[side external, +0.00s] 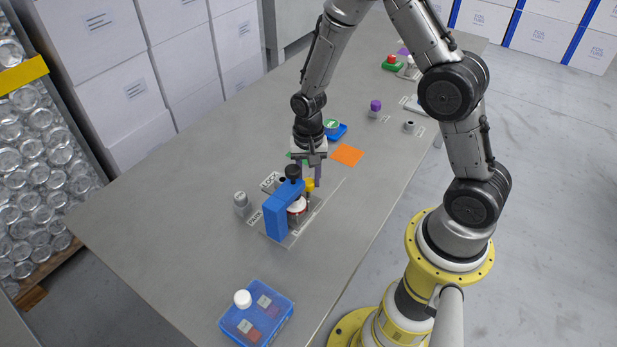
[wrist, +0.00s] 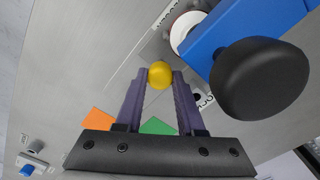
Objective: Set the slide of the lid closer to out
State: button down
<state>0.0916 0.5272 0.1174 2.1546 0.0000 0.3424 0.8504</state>
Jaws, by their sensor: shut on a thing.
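The lid closer (side external: 274,215) is a blue press frame with a black knob (side external: 292,171) on top, standing on a grey plate on the table. A white lid or cup (side external: 297,206) sits under the blue frame, and its edge shows in the wrist view (wrist: 185,30). A yellow ball knob (side external: 310,185) is beside the frame, on the slide. My gripper (wrist: 160,75) is shut on the yellow knob, with one purple finger on each side of it. The slide's own body is mostly hidden by the frame and my gripper.
The table's left side is clear.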

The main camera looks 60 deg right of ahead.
dwell(0.6)
jog(key=d, duration=1.1)
jog(key=shift+d+r, duration=0.1)
jog(key=shift+d, duration=0.2)
jog(key=c, duration=0.5)
grip_release()
jog(key=shift+c, duration=0.2)
notch_tip(320, 180, up, 14)
jog(key=shift+f, duration=0.1)
